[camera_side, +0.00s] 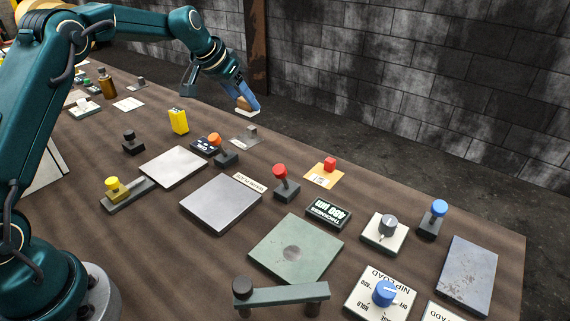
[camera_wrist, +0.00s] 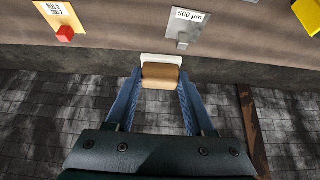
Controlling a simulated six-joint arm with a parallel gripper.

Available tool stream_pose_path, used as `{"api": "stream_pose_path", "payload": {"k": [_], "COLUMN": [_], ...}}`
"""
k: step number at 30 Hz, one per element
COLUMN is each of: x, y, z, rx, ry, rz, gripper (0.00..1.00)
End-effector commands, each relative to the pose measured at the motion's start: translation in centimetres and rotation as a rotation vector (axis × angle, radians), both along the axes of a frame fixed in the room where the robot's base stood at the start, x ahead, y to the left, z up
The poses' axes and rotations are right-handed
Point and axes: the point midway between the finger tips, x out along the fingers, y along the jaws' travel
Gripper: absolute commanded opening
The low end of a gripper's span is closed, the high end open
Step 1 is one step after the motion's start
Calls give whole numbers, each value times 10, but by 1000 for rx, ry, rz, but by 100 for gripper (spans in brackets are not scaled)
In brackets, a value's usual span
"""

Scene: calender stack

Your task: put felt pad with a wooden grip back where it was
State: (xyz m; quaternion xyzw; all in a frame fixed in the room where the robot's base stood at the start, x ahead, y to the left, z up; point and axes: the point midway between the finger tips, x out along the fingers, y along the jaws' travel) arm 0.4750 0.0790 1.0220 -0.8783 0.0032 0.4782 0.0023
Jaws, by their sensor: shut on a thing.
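The felt pad with a wooden grip is held by my gripper (camera_side: 248,98). Its brown wooden grip (camera_wrist: 160,75) lies between the two blue fingers in the wrist view, with the white felt (camera_wrist: 160,59) showing just beyond it. In the side view the pad (camera_side: 246,112) hangs in the air near the table's far edge, felt side down. The two fingers (camera_wrist: 160,82) press on the ends of the grip. I cannot tell which spot the pad came from.
A grey plate with a small block (camera_side: 245,138), labelled 500 µm in the wrist view (camera_wrist: 185,28), lies near the far edge. A yellow block (camera_side: 178,121) stands left of it. An orange card with a red block (camera_side: 323,177) lies to the right. Levers and flat plates fill the table's middle.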

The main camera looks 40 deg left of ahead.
Motion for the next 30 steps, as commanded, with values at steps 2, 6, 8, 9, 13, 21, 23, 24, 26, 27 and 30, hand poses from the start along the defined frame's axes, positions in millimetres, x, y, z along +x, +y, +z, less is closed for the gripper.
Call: {"api": "stream_pose_path", "payload": {"k": [2,6,8,9,13,21,23,24,26,27,30], "x": [1,13,20,24,37,53,54,54,55,55,54], "y": [0,-22,-34,-43,-66,-92,-95,-96,-97,-98,-98], "z": [-5,-19,-28,-33,-49,-67,-69,-70,-71,-72,-84], "rx": [-1,-2,-1,-1,-1,-2,-1,-1,-1,-2,-2], "ry": [2,3,3,2,1,-1,0,0,0,1,5], "rz": [8,3,2,2,3,6,8,8,8,8,8], "gripper": [2,2,2,2,2,2,2,2,2,2,2]}}
